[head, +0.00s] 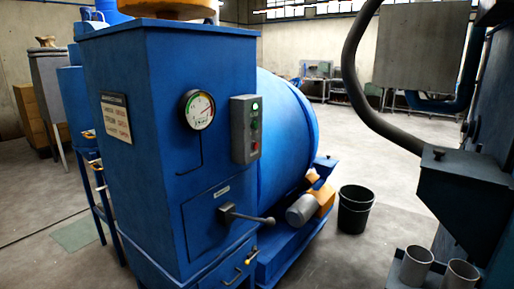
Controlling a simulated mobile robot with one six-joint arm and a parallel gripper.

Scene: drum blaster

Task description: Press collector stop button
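A grey control box (246,128) is fixed to the front face of a tall blue cabinet (120,150), near its right edge. The box carries a small column of buttons. A green one (254,123) sits in the middle and a dark reddish one (254,147) below it. A pale spot shows at the top of the column. I cannot read any label that marks the collector stop button. My gripper is not in view.
A round gauge (198,109) and a lever handle (247,217) stick out from the cabinet front. A blue drum (288,130) lies behind it. A black bucket (355,208) stands on the floor at right. A dark hose (362,85) hangs by machinery. Open floor lies between.

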